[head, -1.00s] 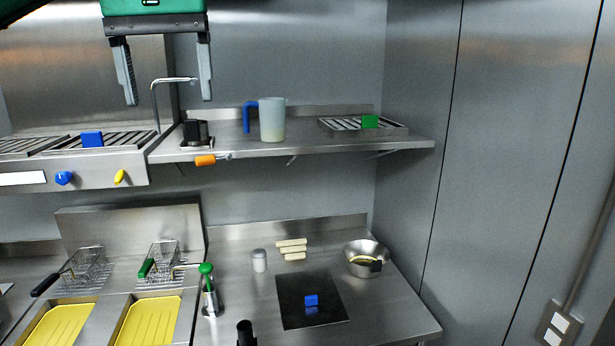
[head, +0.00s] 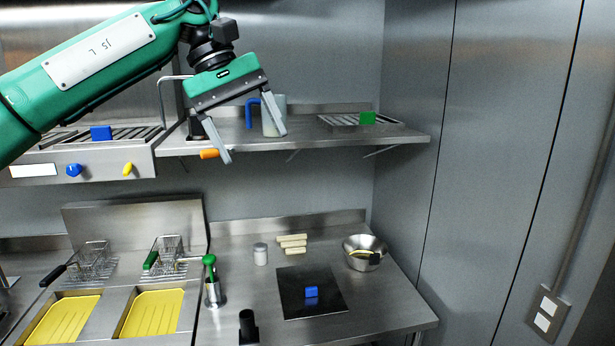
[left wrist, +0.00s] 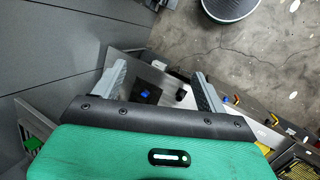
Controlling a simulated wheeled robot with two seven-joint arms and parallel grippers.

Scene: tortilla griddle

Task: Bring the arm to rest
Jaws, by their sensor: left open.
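My left gripper (head: 253,144) is open and empty in the head view. It hangs in the air in front of the upper shelf, its fingers pointing down and a little to the right. One finger overlaps the translucent jug (head: 267,122) in the picture; whether they touch I cannot tell. In the left wrist view my left gripper (left wrist: 160,80) shows its two fingers spread, with nothing between them but the counter far below. My right gripper is not in view.
The upper shelf (head: 340,143) holds the jug and a rack with a green block (head: 367,118). Below, the counter bears a black plate (head: 330,305) with a blue block (head: 311,292), a metal bowl (head: 365,258) and a grey canister (head: 260,254). Fryer baskets (head: 92,262) stand left.

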